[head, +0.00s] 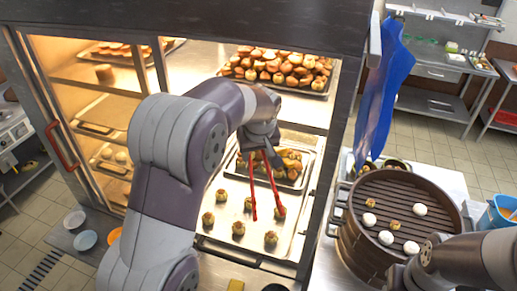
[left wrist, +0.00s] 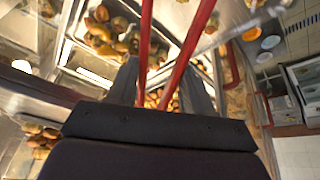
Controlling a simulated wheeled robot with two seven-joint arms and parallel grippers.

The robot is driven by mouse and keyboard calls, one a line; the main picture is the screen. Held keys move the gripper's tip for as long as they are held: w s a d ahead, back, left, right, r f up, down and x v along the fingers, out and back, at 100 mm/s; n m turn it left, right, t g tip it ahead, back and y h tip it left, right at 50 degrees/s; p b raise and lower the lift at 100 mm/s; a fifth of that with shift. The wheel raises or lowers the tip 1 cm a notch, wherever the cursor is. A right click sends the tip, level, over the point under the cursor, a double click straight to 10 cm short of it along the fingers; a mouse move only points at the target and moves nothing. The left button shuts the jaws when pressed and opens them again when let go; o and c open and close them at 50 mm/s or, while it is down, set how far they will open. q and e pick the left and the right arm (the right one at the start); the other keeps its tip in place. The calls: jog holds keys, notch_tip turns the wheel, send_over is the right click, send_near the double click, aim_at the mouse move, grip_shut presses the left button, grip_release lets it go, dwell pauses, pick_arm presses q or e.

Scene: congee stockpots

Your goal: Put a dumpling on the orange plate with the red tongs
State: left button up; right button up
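My left gripper (head: 264,152) is shut on the red tongs (head: 252,190), which hang down inside the lit cabinet. The tongs (left wrist: 189,45) also show in the left wrist view between my gripper's fingers. The orange plate (head: 114,236) is at the lower left, partly hidden by my left arm. My right gripper is not seen.
The cabinet's metal frame (head: 322,190) borders the opening. A tray of pastries (head: 285,72) is above and a second heap (head: 290,165) sits behind the tongs. A round steamer (head: 405,205) with white and brown buns stands at right. A blue plate (head: 85,240) lies by the orange one.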

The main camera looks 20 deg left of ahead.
pick_arm(q)
jog(key=shift+w+d+f+b, duration=0.2)
jog(key=shift+w+d+f, duration=0.1)
jog(key=shift+d, duration=0.25)
jog(key=shift+w+d+f+b, duration=0.15)
jog(key=shift+w+d+f, duration=0.1)
jog(key=shift+d, duration=0.3)
jog(key=shift+f, duration=0.35)
notch_tip(320, 180, down, 8)
jog(key=b, duration=0.6)
jog(key=shift+s+a+f+b, duration=0.15)
jog(key=shift+s+a+b, duration=0.15)
jog(key=shift+a, duration=0.1)
pick_arm(e)
notch_tip(320, 180, down, 8)
jog(key=d, duration=0.1)
jog(key=shift+w+d+r, duration=0.15)
jog(key=shift+w, duration=0.15)
pick_arm(q)
jog(key=shift+w, duration=0.1)
jog(key=shift+c, duration=0.3)
